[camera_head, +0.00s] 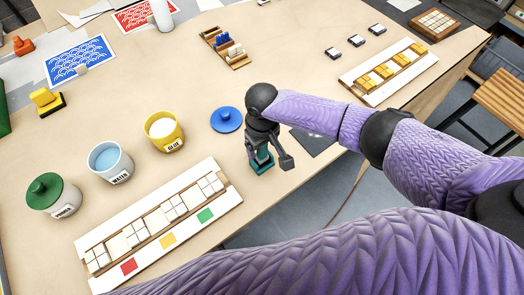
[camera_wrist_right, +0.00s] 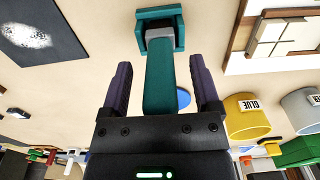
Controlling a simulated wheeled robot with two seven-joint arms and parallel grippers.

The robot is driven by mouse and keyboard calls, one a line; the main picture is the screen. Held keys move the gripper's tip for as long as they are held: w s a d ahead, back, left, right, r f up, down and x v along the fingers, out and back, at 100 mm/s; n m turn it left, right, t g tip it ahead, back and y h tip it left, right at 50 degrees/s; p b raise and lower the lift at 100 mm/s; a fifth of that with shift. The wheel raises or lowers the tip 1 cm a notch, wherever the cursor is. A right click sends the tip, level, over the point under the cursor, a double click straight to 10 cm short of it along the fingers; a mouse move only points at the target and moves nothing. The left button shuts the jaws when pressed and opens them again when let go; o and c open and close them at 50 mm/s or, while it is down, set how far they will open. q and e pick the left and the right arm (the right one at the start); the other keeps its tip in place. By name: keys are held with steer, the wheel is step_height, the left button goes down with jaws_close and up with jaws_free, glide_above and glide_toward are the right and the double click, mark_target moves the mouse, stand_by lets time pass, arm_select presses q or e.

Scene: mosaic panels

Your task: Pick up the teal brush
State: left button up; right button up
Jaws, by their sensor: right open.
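The teal brush (camera_head: 262,164) is near the table's front edge, under my right gripper (camera_head: 270,148), which partly hides it in the head view. In the right wrist view the brush (camera_wrist_right: 159,85) shows as a long teal handle with a grey collar and a wider teal end at the top. My right gripper (camera_wrist_right: 161,70) is open, its two dark fingers on either side of the handle with a gap on each side. My left gripper is not in view.
A blue lid (camera_head: 227,119), yellow glue pot (camera_head: 165,137), water pot (camera_head: 108,165) and green-lidded pot (camera_head: 52,195) stand left of the gripper. A white tile panel (camera_head: 160,222) lies close at front left. A dark flat plate (camera_head: 313,140) lies just right.

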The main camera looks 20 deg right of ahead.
steer(key=shift+c, duration=0.3)
steer(key=shift+r, duration=0.1)
jaws_close()
steer(key=shift+r, duration=0.1)
